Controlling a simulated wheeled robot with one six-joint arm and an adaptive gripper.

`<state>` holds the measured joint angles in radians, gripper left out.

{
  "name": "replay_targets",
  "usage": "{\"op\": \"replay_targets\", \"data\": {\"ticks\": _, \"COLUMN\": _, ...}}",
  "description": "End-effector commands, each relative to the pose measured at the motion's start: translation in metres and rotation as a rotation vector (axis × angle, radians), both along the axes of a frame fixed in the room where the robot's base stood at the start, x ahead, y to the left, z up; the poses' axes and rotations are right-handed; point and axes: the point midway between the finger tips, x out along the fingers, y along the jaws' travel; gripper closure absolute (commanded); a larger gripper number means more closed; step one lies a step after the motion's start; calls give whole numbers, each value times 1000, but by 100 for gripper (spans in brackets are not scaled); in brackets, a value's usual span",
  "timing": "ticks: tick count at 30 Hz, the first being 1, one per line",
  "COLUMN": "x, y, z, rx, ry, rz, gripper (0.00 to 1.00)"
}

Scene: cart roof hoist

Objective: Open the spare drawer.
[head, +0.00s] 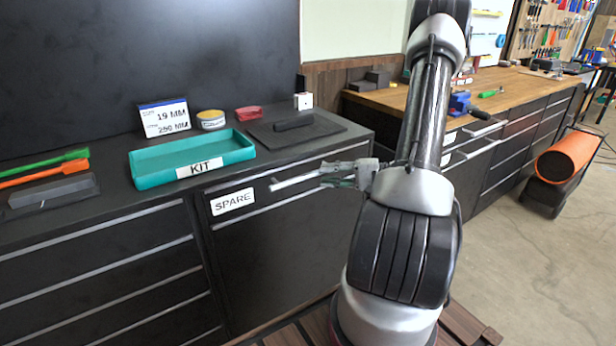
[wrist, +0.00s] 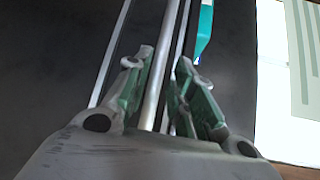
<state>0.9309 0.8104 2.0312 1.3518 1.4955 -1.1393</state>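The spare drawer is the top drawer under the black worktop, with a white SPARE label (head: 233,201) on its dark front. It looks shut. Its pale bar handle (head: 292,181) stands out from the front, to the right of the label. My gripper (head: 324,174) is at the right part of this handle. In the wrist view the bar handle (wrist: 156,85) runs between the two fingers of my gripper (wrist: 161,62). The fingers are apart, one on each side of the bar, and gaps show beside it. The handle's right end is hidden behind my gripper.
A teal KIT tray (head: 190,160) stands on the worktop above the drawer. A dark flat plate with a handle (head: 296,129) lies to its right. A size sign (head: 165,118) and small tins (head: 211,119) stand behind. Open floor (head: 520,270) lies at the right.

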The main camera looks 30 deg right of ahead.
Motion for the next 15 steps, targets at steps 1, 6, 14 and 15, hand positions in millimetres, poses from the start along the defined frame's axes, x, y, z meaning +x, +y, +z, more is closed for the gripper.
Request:
{"op": "replay_targets", "data": {"ticks": 1, "x": 5, "y": 8, "z": -1, "rx": 2, "ry": 1, "rz": 4, "gripper": 75}}
{"op": "replay_targets", "data": {"ticks": 6, "x": 25, "y": 29, "z": -6, "rx": 1, "ry": 4, "rz": 4, "gripper": 75}}
{"op": "replay_targets", "data": {"ticks": 14, "x": 40, "y": 45, "z": -8, "rx": 1, "ry": 4, "rz": 2, "gripper": 75}}
{"op": "replay_targets", "data": {"ticks": 15, "x": 41, "y": 45, "z": -9, "rx": 1, "ry": 4, "rz": 2, "gripper": 75}}
